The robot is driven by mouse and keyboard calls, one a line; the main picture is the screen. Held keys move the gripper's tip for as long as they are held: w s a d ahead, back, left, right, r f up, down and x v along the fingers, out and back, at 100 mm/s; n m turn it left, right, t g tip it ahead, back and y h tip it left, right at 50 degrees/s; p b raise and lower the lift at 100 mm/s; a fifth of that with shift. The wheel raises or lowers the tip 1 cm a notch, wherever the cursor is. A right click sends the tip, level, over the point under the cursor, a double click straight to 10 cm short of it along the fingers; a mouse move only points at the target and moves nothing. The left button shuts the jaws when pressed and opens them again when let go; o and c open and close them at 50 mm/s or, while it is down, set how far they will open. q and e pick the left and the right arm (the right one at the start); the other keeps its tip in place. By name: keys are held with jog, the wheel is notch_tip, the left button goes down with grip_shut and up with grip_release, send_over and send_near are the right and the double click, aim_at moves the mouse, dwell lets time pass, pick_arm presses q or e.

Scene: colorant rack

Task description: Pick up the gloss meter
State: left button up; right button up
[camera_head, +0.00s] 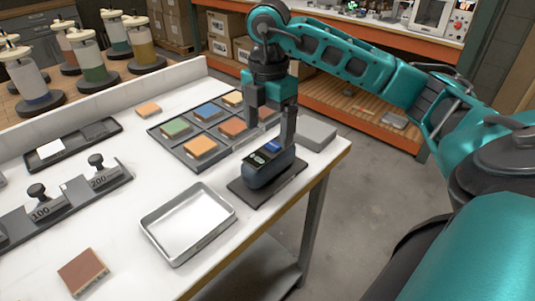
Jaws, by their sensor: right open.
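The gloss meter (267,165) is a dark blue device with a small screen on its top face. It sits on a dark flat base (241,196) near the right edge of the white table. My right gripper (271,125) points down over it, fingers apart. One finger is on the far left side of the meter and the other is by its right end, close to it. I cannot tell whether a finger touches it. My left gripper does not show.
A metal tray (150,225) lies left of the meter. Weights (97,170) stand in a rack at left. A brown block (83,272) lies in front.

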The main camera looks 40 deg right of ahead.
aim_at(269, 147)
jog(key=f, duration=0.7)
jog(key=shift+s+a+f, duration=0.1)
jog(key=shift+s+f, duration=0.1)
jog(key=shift+f, duration=0.05)
jog(key=c, duration=1.4)
